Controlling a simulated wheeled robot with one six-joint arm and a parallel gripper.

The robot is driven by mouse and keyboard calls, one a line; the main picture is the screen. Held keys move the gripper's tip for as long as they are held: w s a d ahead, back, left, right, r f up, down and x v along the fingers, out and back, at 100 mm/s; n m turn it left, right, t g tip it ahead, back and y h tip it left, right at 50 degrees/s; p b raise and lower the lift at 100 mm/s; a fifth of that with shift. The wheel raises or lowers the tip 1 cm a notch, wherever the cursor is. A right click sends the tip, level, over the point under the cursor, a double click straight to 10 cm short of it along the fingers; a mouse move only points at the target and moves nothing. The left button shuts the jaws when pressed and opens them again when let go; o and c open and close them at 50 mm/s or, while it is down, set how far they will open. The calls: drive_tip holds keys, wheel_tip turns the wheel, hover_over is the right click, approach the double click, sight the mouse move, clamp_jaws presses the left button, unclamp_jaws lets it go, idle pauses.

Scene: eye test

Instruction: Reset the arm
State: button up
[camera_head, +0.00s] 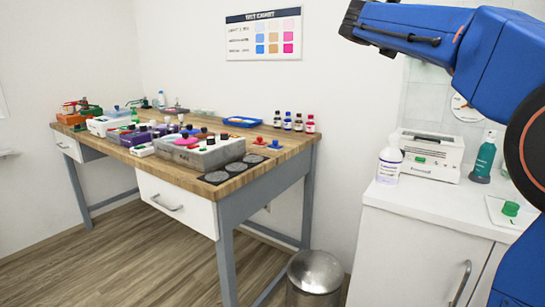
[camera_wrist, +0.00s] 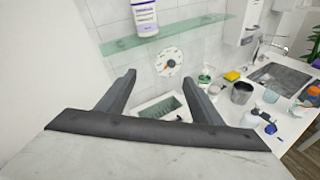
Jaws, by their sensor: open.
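My blue arm crosses the upper right of the head view, raised above the white counter (camera_head: 430,203). My gripper (camera_wrist: 158,80) shows in the wrist view with its two dark fingers spread wide apart. Nothing is between the fingers. Beyond them are a tiled wall and a white box with a green inside (camera_wrist: 165,106). I cannot make out the fingers in the head view.
A glass shelf (camera_wrist: 190,35) with a white bottle (camera_wrist: 144,17) is ahead. A sink (camera_wrist: 283,78) is at right. A white device (camera_head: 431,152) and a teal bottle (camera_head: 484,160) stand on the counter. A crowded wooden table (camera_head: 275,165) is left; a metal bin (camera_head: 314,272) stands below.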

drive_tip(key=s+a+f+m+g+y, duration=0.1)
drive_tip(key=s+a+f+m+y, duration=0.3)
drive_tip(key=s+f, duration=1)
drive_tip(key=s+a+f+m+y, duration=0.4)
drive_tip(key=s+f+m, duration=0.5)
drive_tip(key=s+f, duration=0.5)
drive_tip(key=s+a+f+m+g+y, duration=0.1)
drive_tip(key=s+a+f+m+y, duration=0.3)
drive_tip(key=s+f, duration=1)
wheel_tip(320, 180, down, 8)
drive_tip(key=m+y, duration=0.1)
drive_tip(key=m, duration=0.2)
drive_tip(key=shift+s+a+m+g, duration=0.2)
drive_tip(key=shift+a+m+g, duration=0.1)
drive_tip(key=shift+a, duration=0.05)
